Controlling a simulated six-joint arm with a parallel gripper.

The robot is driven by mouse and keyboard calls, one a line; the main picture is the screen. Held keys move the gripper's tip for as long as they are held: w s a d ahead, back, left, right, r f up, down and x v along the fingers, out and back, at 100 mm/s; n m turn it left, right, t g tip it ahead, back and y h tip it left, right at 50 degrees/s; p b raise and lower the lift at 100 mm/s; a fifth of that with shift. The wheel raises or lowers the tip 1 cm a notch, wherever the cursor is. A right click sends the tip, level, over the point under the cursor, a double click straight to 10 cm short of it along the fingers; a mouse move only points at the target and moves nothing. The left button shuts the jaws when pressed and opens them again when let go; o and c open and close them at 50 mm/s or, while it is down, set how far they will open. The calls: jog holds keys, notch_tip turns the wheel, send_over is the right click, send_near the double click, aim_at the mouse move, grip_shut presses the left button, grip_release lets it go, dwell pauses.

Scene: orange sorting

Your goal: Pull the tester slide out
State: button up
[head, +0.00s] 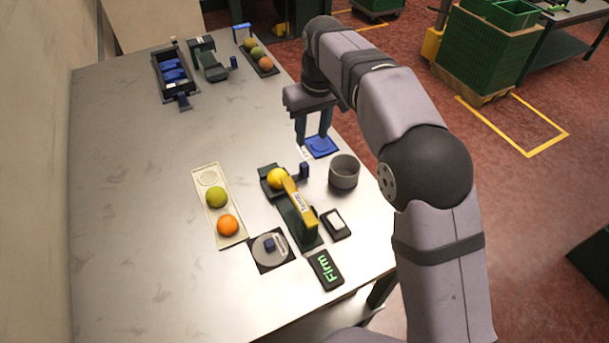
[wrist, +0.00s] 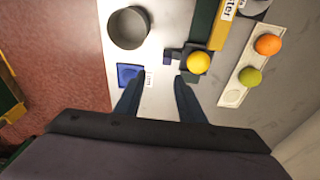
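The tester (head: 302,218) is a dark green device with a yellow labelled arm; the arm also shows in the wrist view (wrist: 221,30). A yellow fruit (head: 278,178) sits at its far end, under the arm's tip; it also shows in the wrist view (wrist: 198,61). A blue upright handle (head: 304,171) stands beside the fruit, on the slide's side, and shows small in the wrist view (wrist: 168,57). My gripper (head: 312,140) points down, open and empty, beyond the handle and apart from it. Its two fingers also show in the wrist view (wrist: 158,88).
A display (head: 325,269) reads "Firm". A grey cup (head: 343,172) and a blue pad (head: 321,147) lie close to my gripper. A cream tray (head: 224,233) holds a green and an orange fruit. Trays and devices stand at the back; the table's left side is clear.

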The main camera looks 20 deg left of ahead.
aim_at(304, 164)
jog(key=s+d+f+y, duration=0.1)
jog(key=s+d+f, duration=0.1)
jog(key=s+f, duration=0.35)
jog(key=shift+t+y, duration=0.5)
jog(key=shift+t, duration=0.3)
jog(key=shift+w+a+f, duration=0.65)
jog(key=shift+w+f, duration=0.25)
jog(key=shift+f, duration=0.25)
jog(key=shift+w+a+f, duration=0.65)
jog(key=shift+w+f, duration=0.3)
jog(key=shift+f, duration=0.25)
jog(key=shift+w+a+f, duration=0.65)
jog(key=shift+w+f, duration=0.25)
jog(key=shift+f, duration=0.25)
grip_shut()
